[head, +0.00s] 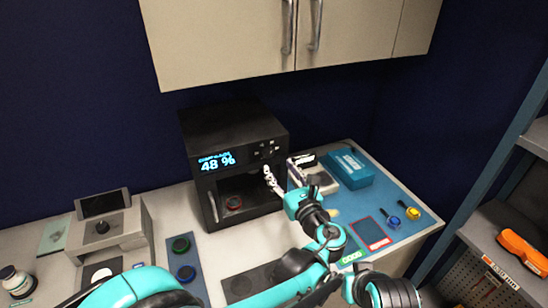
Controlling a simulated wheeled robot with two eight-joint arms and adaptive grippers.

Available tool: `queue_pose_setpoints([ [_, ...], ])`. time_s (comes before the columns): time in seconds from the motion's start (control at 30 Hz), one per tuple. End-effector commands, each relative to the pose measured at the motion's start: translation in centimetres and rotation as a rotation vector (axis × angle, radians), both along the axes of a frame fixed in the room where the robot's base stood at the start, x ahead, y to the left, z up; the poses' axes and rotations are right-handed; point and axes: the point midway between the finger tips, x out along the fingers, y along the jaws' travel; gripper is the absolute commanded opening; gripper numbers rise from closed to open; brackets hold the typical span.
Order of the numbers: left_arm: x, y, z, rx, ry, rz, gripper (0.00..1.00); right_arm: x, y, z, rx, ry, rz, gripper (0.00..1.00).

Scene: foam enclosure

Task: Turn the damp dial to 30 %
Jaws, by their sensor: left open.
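A black box-shaped device (225,135) stands on the counter against the back wall. Its lit blue display (217,161) reads 48 %, with a line of small text above it that I cannot read surely. Small controls (267,149) sit on the front right of the display. I cannot make out a dial marked damp; my gripper covers part of the device's right front. My left gripper (287,169) is open, its pale fingers at the device's right front edge. Whether a finger touches the device I cannot tell. My right gripper does not show.
A blue box (350,168) and blue and yellow items lie on the right mat. Cabinets (230,40) hang above.

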Motion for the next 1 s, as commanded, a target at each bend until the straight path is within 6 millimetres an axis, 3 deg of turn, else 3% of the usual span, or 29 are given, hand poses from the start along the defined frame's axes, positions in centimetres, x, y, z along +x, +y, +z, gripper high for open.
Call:
queue_pose_setpoints([
  [0.3,4.7,2.1,-0.1,-0.004,0.001,0.003,0.49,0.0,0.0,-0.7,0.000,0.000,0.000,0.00],
  [0.7,5.7,2.4,0.0,-0.006,0.001,0.001,0.49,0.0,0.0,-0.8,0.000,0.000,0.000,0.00],
  [0.77,5.6,2.4,0.0,-0.006,0.001,0.001,0.36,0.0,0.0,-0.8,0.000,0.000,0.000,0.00],
  [0.9,5.6,2.4,0.0,-0.006,0.001,0.001,0.00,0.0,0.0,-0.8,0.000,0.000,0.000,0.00],
  [1.0,5.6,2.4,0.0,-0.006,0.001,0.001,0.00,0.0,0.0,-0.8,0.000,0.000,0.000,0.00],
])
